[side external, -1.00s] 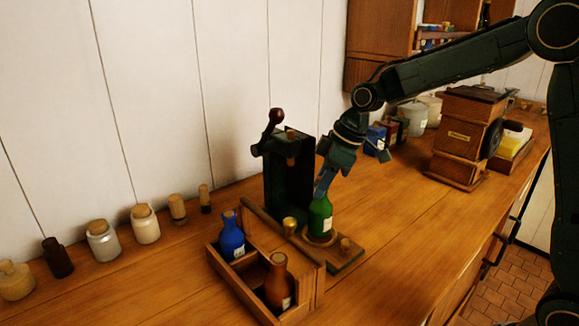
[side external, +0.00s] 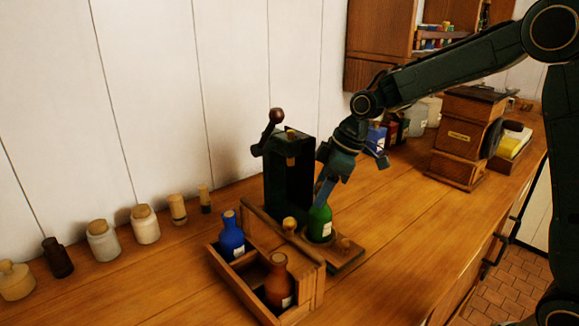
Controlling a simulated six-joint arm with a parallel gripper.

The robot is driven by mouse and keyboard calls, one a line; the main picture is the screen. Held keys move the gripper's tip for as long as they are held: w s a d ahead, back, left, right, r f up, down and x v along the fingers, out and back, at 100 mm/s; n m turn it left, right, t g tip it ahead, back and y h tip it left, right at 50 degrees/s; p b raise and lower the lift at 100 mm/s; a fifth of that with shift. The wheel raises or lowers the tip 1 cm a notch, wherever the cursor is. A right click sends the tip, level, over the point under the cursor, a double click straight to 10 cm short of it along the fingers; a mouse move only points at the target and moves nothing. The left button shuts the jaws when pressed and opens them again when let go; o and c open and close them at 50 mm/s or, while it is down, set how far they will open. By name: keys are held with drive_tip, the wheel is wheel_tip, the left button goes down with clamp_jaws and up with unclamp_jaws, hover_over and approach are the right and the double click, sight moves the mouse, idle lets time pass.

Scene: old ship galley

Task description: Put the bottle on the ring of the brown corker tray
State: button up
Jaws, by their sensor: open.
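The green bottle (side external: 320,223) stands upright on the ring (side external: 331,237) of the brown corker tray (side external: 347,261). The dark corker (side external: 288,176) rises at the back of the tray. My gripper (side external: 326,192) is open at the bottle's neck, with one finger showing on the near left side. The bottle's neck is partly hidden by my finger, and the other finger cannot be made out clearly.
A wooden crate (side external: 303,304) with a blue bottle (side external: 231,238) and a brown bottle (side external: 278,284) stands just in front of the tray. Several jars and corks line the wall at left. A wooden box mill (side external: 461,140) stands at right. The counter right of the tray is clear.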

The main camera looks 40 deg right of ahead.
drive_tip(key=shift+r, duration=0.1)
drive_tip(key=v, duration=1.2)
drive_tip(key=shift+r, duration=0.1)
idle(0.4)
drive_tip(key=s+f+m+t+h, duration=0.2)
drive_tip(key=s+m, duration=0.7)
drive_tip(key=s, duration=1.6)
drive_tip(key=shift+s+f+h, duration=0.2)
drive_tip(key=shift+f+h, duration=0.2)
drive_tip(key=shift+h, duration=0.2)
